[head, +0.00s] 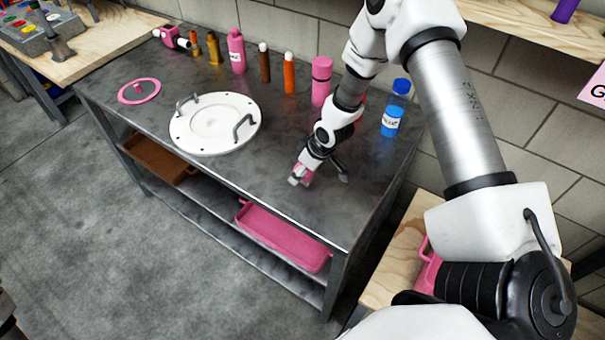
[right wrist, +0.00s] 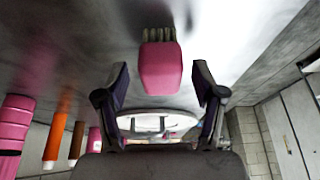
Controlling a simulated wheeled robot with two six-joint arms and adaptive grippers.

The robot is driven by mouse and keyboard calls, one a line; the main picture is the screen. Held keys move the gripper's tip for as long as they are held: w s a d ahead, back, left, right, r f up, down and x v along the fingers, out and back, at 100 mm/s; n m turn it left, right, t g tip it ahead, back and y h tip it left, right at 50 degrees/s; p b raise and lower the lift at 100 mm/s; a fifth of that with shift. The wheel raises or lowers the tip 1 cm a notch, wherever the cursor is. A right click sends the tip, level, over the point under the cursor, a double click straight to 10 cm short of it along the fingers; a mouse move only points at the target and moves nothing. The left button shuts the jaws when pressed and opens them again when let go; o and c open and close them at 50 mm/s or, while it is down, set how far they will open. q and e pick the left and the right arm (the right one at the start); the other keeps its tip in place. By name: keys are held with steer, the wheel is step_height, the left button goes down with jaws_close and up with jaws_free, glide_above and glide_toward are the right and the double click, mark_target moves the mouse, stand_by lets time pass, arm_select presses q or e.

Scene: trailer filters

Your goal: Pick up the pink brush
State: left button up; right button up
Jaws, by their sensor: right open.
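The pink brush (head: 304,171) lies on the grey metal workbench (head: 225,172), near its front edge and right of the white round lid. In the right wrist view the brush (right wrist: 160,68) shows a pink block with pale bristles on its far end. My right gripper (head: 322,163) is low over the bench at the brush. In the right wrist view the right gripper (right wrist: 160,82) is open, with one finger on each side of the brush's line and gaps between them and the brush. The head view partly hides the brush behind the gripper. My left gripper is not in view.
The white lid (head: 196,132) with two handles and a pink disc (head: 139,91) lie to the left. Several bottles stand along the back, including a pink bottle (head: 321,80) and a blue-capped bottle (head: 392,117). A pink tray (head: 283,237) sits on the lower shelf.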

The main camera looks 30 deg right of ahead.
steer(key=shift+w+f, duration=0.1)
steer(key=shift+w, duration=0.05)
steer(key=shift+s+r, duration=0.25)
steer(key=shift+s, duration=0.1)
steer(key=c, duration=0.3)
steer(key=shift+s, duration=0.1)
steer(key=c, duration=0.6)
jaws_close()
